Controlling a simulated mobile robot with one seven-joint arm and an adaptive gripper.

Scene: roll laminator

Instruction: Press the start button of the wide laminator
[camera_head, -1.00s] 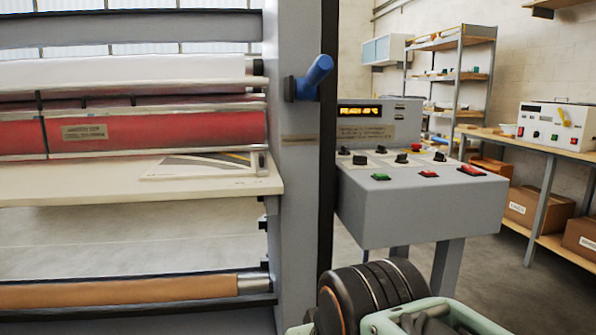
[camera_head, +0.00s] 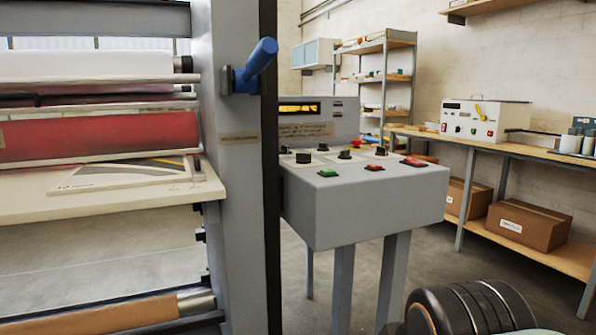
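The wide laminator (camera_head: 232,180) fills the left, with a red roller (camera_head: 95,135), a feed table (camera_head: 110,200) and a blue handle (camera_head: 256,65). Its grey control console (camera_head: 365,205) stands on legs to the right of its frame. A green button (camera_head: 327,173) sits at the left of the console's front edge. Two red controls (camera_head: 374,168) (camera_head: 413,162) are to its right. Black knobs (camera_head: 303,158) and a lit display (camera_head: 299,108) are behind them. The button labels cannot be read. Part of my arm shows at bottom right; my gripper is out of view.
A bench (camera_head: 490,148) along the right wall holds a small white laminator (camera_head: 485,121). Cardboard boxes (camera_head: 525,226) lie on its lower shelf. A shelf rack (camera_head: 375,85) stands at the back. Open floor lies between console and bench.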

